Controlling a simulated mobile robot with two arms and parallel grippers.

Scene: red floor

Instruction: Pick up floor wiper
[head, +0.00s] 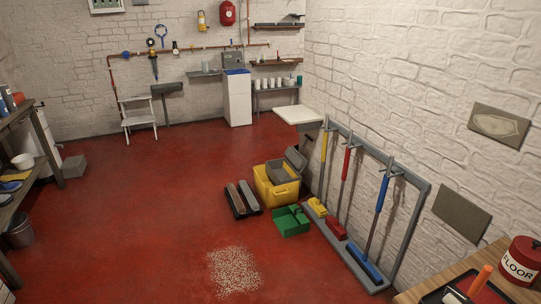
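A grey rack (411,236) stands along the white brick wall at the right. Three long-handled floor tools stand upright in it, leaning slightly. One has a yellow grip and yellow head (317,206), one a red grip and red head (336,228), one a blue grip and wide blue head (365,265). The blue tool is nearest and its head is the widest. I cannot tell for certain which is the floor wiper. Neither of my grippers is in view.
A yellow bucket (277,194), a green bin (290,221) and a dark tray (241,200) stand left of the rack. Pale grains (234,271) lie on the red floor. A wooden table (415,293) is at the lower right.

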